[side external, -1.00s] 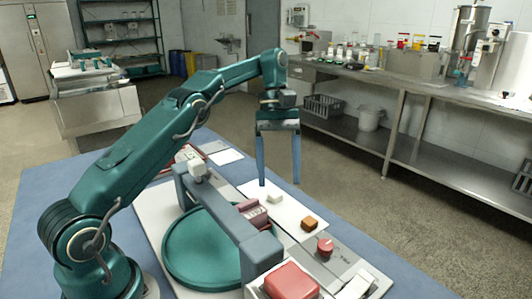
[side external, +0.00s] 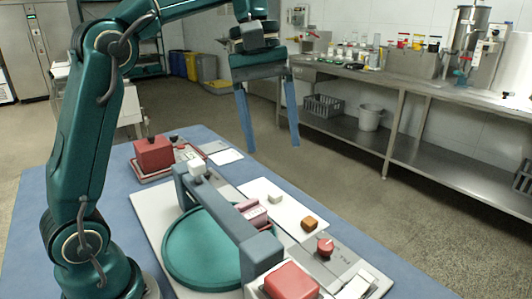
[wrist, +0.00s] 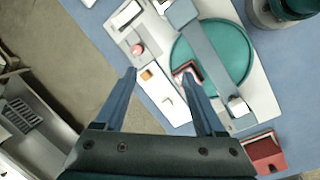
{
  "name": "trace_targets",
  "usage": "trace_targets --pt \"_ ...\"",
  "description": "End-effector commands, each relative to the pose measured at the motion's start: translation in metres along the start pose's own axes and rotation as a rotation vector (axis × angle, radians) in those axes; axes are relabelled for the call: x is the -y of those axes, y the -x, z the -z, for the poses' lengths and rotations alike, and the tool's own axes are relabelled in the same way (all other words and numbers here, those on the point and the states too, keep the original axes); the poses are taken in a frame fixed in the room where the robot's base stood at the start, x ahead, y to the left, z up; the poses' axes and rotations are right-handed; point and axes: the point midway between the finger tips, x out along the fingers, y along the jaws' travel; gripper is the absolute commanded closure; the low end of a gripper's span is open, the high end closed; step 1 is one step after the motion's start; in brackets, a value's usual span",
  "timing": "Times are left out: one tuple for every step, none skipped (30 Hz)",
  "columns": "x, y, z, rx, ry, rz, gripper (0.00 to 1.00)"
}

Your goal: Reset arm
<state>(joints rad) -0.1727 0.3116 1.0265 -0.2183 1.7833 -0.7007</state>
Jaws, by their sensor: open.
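My gripper (side external: 270,145) is open and empty, raised well above the blue table, with its fingers spread and pointing down. It also shows in the wrist view (wrist: 162,85). Below stands the colloid mill model with a round green plate (side external: 200,250) under a grey-blue bridge bar (side external: 228,215). A pink block (side external: 252,212) sits beside the bar. A white cube (side external: 275,197) and an orange-brown cube (side external: 309,223) lie on a white plate (side external: 262,188). A red knob (side external: 325,246) is on the grey panel. My gripper touches none of these.
A red box (side external: 153,153) stands at the table's far left, and a red block (side external: 291,282) is at the near end. A steel bench (side external: 400,82) with bottles runs along the wall. The air around my gripper is free.

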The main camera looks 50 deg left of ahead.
Motion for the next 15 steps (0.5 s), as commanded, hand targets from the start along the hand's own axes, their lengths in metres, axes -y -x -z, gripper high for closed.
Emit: trace_targets --pt "0.004 0.006 -0.012 -0.031 -0.037 -0.013 0.29" --pt "0.007 0.008 -0.017 -0.046 -0.057 -0.017 0.29" --pt "0.011 0.009 -0.025 -0.068 -0.087 -0.025 0.29" --pt "0.014 0.010 -0.030 -0.086 -0.109 -0.031 0.29" --pt "0.017 0.011 -0.035 -0.103 -0.133 -0.037 0.29" --pt "0.022 0.011 -0.041 -0.127 -0.165 -0.042 0.29" --pt "0.026 0.010 -0.046 -0.143 -0.188 -0.046 0.29" --pt "0.030 0.009 -0.051 -0.160 -0.214 -0.051 0.29" --pt "0.035 0.007 -0.057 -0.184 -0.249 -0.055 0.29" --pt "0.040 0.005 -0.061 -0.203 -0.275 -0.058 0.29" --pt "0.044 0.002 -0.065 -0.221 -0.302 -0.060 0.29" --pt "0.050 -0.002 -0.070 -0.245 -0.338 -0.064 0.29" --pt "0.055 -0.005 -0.073 -0.262 -0.366 -0.065 0.29" --pt "0.060 -0.009 -0.076 -0.281 -0.394 -0.065 0.29" --pt "0.066 -0.015 -0.079 -0.304 -0.432 -0.066 0.29"
